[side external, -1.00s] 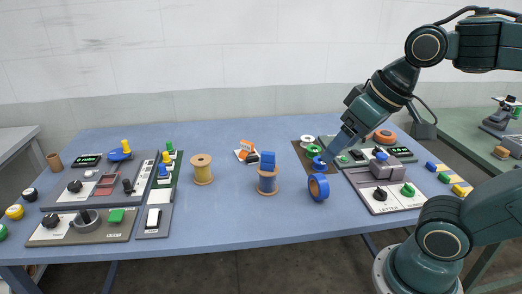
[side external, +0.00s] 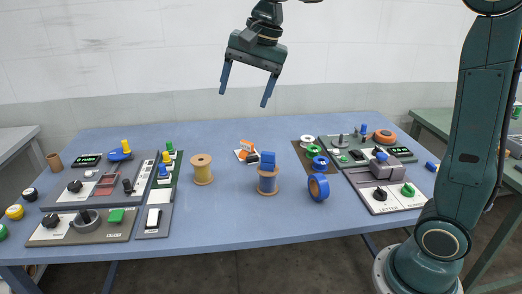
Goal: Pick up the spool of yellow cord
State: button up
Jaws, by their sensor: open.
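The spool of yellow cord (side external: 202,170) stands upright on the blue table, left of the middle, with tan flanges and yellowish cord around its core. My gripper (side external: 243,96) is high above the back of the table, pointing down with its two blue fingers wide apart and nothing between them. It is well above the spool and to its right in the picture, not touching anything.
A blue tape roll (side external: 318,187) lies farther right. Control panels (side external: 85,228) with knobs fill the left side; another panel (side external: 384,185) is at right.

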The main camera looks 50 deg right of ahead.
jog(key=w+d+f+m+g, duration=0.1)
jog(key=w+f+m, duration=0.2)
jog(key=w, duration=0.3)
jog(key=w+d+f+m, duration=0.1)
jog(key=w+f+m, duration=0.2)
jog(key=w, duration=0.4)
jog(key=m+g, duration=0.2)
jog(key=m, duration=0.5)
send_near(202, 159)
jog(key=shift+s, duration=0.2)
jog(key=shift+a+f, duration=0.15)
jog(key=shift+w+a+f, duration=0.1)
jog(key=shift+a+f, duration=0.05)
jog(key=shift+f, duration=0.4)
jog(key=shift+w+a+f, duration=0.1)
jog(key=shift+a+f, duration=0.05)
jog(key=shift+f, duration=1.65)
jog(key=shift+w+a+f, duration=0.1)
jog(key=shift+f, duration=1.65)
jog(key=shift+w+a+f, duration=0.1)
jog(key=shift+a+f, duration=0.05)
jog(key=shift+f, duration=1.15)
jog(key=shift+w+a+f, duration=0.1)
jog(key=shift+a+f, duration=0.05)
jog(key=shift+f, duration=1.15)
